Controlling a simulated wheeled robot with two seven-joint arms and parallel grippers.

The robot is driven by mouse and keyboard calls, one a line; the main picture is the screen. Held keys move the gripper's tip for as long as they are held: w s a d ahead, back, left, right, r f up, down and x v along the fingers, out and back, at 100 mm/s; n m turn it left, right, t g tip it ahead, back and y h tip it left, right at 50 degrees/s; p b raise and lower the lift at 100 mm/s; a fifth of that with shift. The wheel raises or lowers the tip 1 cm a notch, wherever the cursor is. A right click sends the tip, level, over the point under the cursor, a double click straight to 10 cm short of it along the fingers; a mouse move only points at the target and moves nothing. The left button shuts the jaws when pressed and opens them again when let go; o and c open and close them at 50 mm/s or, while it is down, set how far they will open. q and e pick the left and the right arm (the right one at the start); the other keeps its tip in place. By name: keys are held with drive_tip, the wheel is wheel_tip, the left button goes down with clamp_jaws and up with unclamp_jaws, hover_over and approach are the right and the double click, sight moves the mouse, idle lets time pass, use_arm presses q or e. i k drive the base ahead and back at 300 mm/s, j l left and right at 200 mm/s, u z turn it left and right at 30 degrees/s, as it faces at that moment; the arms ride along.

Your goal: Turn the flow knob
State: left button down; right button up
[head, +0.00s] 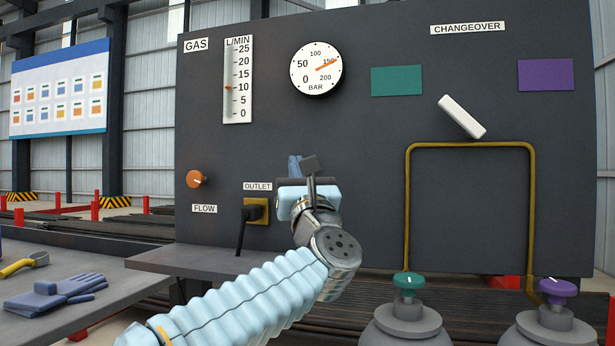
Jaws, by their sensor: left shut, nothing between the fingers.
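The orange flow knob (196,179) is on the left of the dark panel, above the FLOW label (204,209). A white line on it slants. The flow gauge (238,80) above has its orange pointer near 10 L/MIN. My left arm, in a pale blue ribbed sleeve, reaches up to the panel's middle. My left gripper (309,165) is shut and empty, right of the OUTLET label (257,186) and well to the right of the knob, apart from it. The wrist hides part of the fingers. My right gripper is not in view.
A black plug with a cable sits in the yellow outlet (262,211), between knob and gripper. A grey shelf (190,262) juts out below. A round pressure gauge (316,69), a white changeover lever (462,116) and two cylinders with green (407,281) and purple (557,288) valves are further right.

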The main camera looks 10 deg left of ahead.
sight(195, 179)
drive_tip(key=k, duration=1)
